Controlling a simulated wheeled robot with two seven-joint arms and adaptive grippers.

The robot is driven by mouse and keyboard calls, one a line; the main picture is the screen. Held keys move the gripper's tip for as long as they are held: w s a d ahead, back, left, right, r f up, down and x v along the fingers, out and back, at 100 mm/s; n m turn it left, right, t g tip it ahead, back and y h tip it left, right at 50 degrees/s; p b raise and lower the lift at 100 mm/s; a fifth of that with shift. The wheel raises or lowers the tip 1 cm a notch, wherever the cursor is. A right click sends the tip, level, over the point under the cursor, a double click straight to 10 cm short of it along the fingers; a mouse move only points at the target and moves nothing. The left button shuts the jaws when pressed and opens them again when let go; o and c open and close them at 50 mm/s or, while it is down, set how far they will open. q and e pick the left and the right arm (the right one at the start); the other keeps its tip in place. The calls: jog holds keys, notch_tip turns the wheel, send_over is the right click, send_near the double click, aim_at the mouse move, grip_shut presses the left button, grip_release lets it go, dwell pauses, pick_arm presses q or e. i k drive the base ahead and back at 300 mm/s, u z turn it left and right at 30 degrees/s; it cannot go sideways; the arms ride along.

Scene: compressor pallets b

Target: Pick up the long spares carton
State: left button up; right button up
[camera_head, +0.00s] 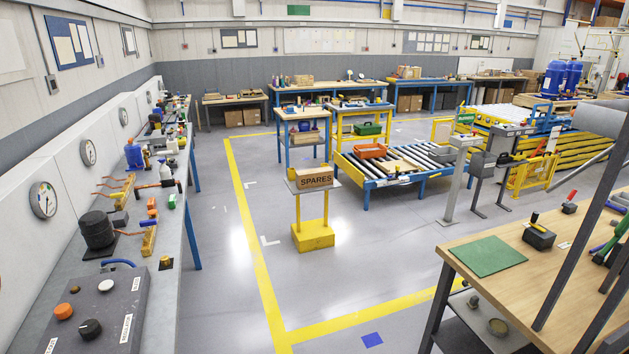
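The long spares carton (314,178) is a brown cardboard box with "SPARES" printed in dark letters on its front. It rests on the small top plate of a yellow stand (312,236) in the middle of the view, some way off across the floor. Nothing covers its front. Neither of my grippers shows in the head view, so I cannot see whether they are open or shut.
A long grey workbench (160,285) with gauges, tools and a control box runs along the left. A wooden-topped bench (545,270) stands at the right front. A roller conveyor (425,157) is behind the stand. Grey floor (345,285) between them is clear, with yellow lines.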

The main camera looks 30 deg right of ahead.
aim_at(317, 177)
jog(key=k, duration=1.65)
jog(key=z, duration=0.5)
jog(key=i, duration=7.45)
jog(key=z, duration=0.6)
